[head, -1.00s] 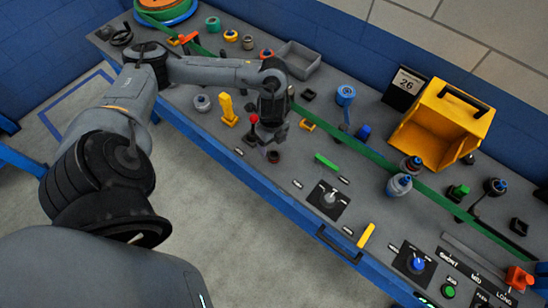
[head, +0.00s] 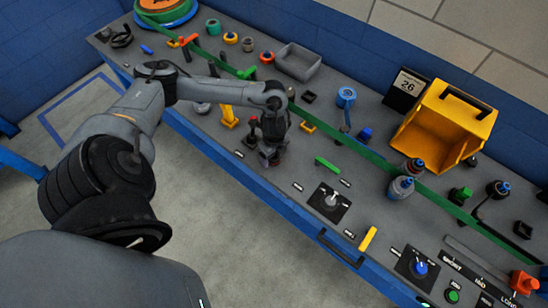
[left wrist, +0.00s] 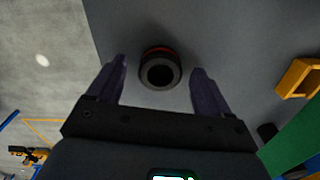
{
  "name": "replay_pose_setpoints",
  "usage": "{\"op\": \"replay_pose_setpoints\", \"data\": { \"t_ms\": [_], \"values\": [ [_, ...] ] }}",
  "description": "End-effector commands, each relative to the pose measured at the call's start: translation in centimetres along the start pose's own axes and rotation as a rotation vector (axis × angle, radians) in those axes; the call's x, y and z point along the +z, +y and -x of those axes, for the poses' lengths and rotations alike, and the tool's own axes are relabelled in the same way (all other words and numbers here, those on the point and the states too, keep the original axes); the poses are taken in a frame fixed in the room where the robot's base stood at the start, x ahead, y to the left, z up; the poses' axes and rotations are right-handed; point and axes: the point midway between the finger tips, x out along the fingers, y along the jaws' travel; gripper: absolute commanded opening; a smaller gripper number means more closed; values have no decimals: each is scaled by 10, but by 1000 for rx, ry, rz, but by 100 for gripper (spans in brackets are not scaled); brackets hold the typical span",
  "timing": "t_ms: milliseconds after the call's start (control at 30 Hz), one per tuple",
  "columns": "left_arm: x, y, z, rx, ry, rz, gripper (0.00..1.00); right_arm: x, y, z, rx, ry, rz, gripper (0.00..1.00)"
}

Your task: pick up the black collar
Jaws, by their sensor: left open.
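The black collar (left wrist: 160,72) is a short dark ring with an open centre and a reddish band at its far rim. In the left wrist view it stands on the grey bench top (left wrist: 235,35), between and a little beyond the line of my fingers, with a gap on each side. My left gripper (left wrist: 158,80) is open and empty, pointing down over the collar. In the head view my left gripper (head: 270,158) is low over the bench near its front edge and mostly hides the collar. My right gripper is not in view.
A red-topped lever (head: 252,122) stands close to the left of my gripper. A yellow upright piece (head: 229,117) is farther left. A green block (head: 327,163) and a rotary switch plate (head: 329,201) lie to the right. A yellow bin (head: 443,125) stands at the back right.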

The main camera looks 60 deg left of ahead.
Motion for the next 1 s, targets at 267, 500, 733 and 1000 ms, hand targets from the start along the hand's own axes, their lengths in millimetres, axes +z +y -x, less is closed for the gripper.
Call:
{"op": "replay_pose_setpoints", "data": {
  "t_ms": [267,500,733,1000],
  "values": [
    [0,0,0,0,0,0,49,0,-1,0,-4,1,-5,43],
    [0,0,1,0,0,0,18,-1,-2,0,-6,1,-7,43],
    [0,0,2,-1,0,0,18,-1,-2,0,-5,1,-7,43],
    [0,-1,18,-2,0,-1,17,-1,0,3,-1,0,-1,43]
  ]
}}
